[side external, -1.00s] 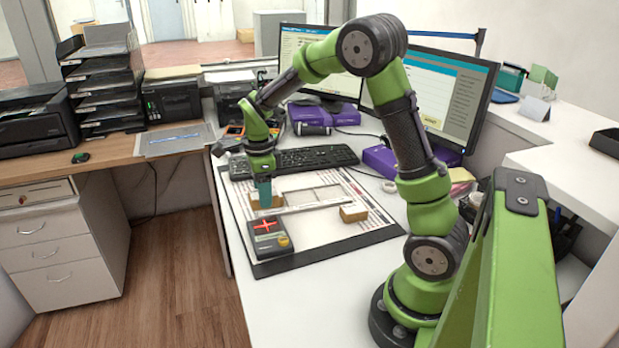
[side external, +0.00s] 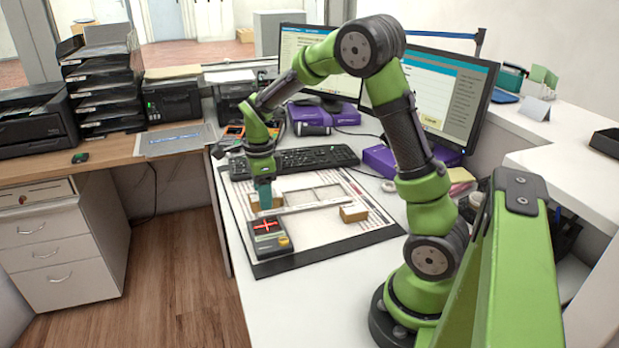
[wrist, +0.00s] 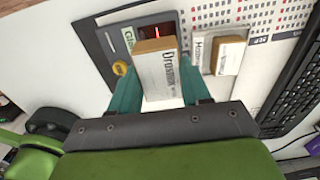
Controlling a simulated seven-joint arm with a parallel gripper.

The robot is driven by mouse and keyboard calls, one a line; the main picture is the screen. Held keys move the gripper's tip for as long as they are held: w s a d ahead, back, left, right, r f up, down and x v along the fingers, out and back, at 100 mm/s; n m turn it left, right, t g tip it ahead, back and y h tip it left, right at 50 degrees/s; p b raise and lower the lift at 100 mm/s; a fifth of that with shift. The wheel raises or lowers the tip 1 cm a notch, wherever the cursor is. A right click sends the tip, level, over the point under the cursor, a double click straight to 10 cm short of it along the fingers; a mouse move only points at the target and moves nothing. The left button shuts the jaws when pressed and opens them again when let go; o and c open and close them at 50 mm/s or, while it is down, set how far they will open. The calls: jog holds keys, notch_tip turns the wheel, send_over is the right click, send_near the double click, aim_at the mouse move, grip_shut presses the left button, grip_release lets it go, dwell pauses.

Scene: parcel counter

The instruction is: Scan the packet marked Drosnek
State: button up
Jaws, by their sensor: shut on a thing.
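My gripper (wrist: 158,82) is shut on a small white and tan packet (wrist: 157,76), whose printed name, seen sideways, looks like Drosnek. The packet sits between the two teal fingers, its tan end toward the scanner. In the side view my gripper (side external: 264,196) is low above the mat, just behind the black scanner (side external: 268,243); the held packet is hard to make out there. The scanner shows a red light cross in the side view and partly in the wrist view (wrist: 163,21), where the packet covers part of it.
Another white and tan packet (wrist: 203,49) lies right of the scanner in the wrist view. A tan packet (side external: 353,213) lies on the right of the mat (side external: 290,262). The keyboard (side external: 310,159) and monitors (side external: 440,98) stand behind. The white counter in front is clear.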

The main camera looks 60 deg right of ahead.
jog(key=shift+r, duration=3.45)
